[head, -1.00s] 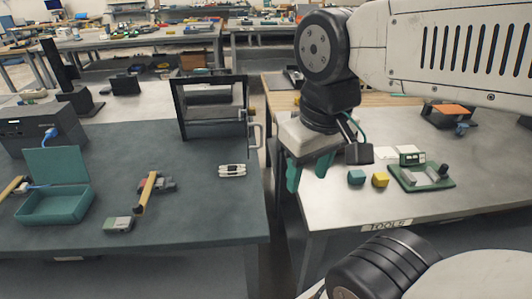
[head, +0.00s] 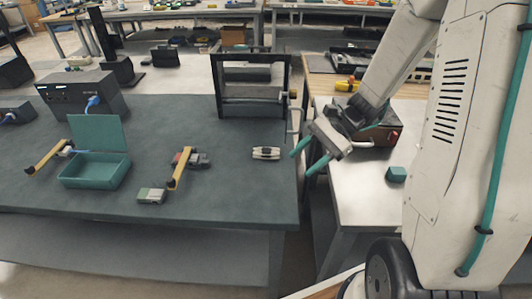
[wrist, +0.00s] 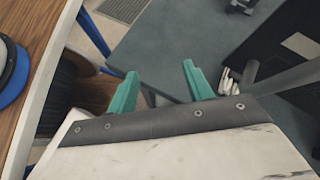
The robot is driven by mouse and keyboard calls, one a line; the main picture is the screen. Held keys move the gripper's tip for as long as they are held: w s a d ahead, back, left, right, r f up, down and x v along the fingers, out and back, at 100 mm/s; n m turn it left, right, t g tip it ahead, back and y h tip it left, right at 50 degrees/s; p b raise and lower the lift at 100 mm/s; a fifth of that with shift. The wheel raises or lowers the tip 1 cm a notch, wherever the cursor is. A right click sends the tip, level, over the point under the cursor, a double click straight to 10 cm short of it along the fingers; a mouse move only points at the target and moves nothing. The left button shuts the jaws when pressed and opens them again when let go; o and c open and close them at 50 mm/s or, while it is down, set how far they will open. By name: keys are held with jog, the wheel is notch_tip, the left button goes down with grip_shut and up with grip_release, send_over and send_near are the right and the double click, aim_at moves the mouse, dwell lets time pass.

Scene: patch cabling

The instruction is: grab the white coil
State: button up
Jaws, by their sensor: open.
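The white coil (head: 265,153), a small white bundle with dark bands, lies on the dark table top (head: 225,190) near its right edge in the head view. In the wrist view, a white bundle that looks like the coil (wrist: 229,82) shows right of the fingers, partly cut off by a dark part. My gripper (head: 300,162) has two teal fingers, spread apart and empty. It is just right of the coil in the head view, near the table's right edge, and not touching it. The fingers also show in the wrist view (wrist: 160,69).
A black frame (head: 252,97) stands behind the coil. A teal open box (head: 95,172), yellow-handled tools (head: 180,168) and a small grey-green box (head: 151,195) lie to the left. A gap separates the dark table from the right bench, where a teal block (head: 396,174) sits.

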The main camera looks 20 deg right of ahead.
aim_at(277, 150)
jog(key=w+d+f+m+t+y, duration=0.25)
jog(key=w+f+m+t, duration=0.3)
jog(key=w+m, duration=0.35)
jog(key=shift+n+t+h, duration=0.3)
jog(key=shift+t+h, duration=0.05)
jog(key=x, duration=0.2)
jog(key=w+x, duration=0.1)
jog(key=x, duration=0.1)
jog(key=r+x, duration=0.1)
jog(key=x, duration=0.2)
jog(key=shift+w, duration=0.15)
jog(key=c, duration=1.1)
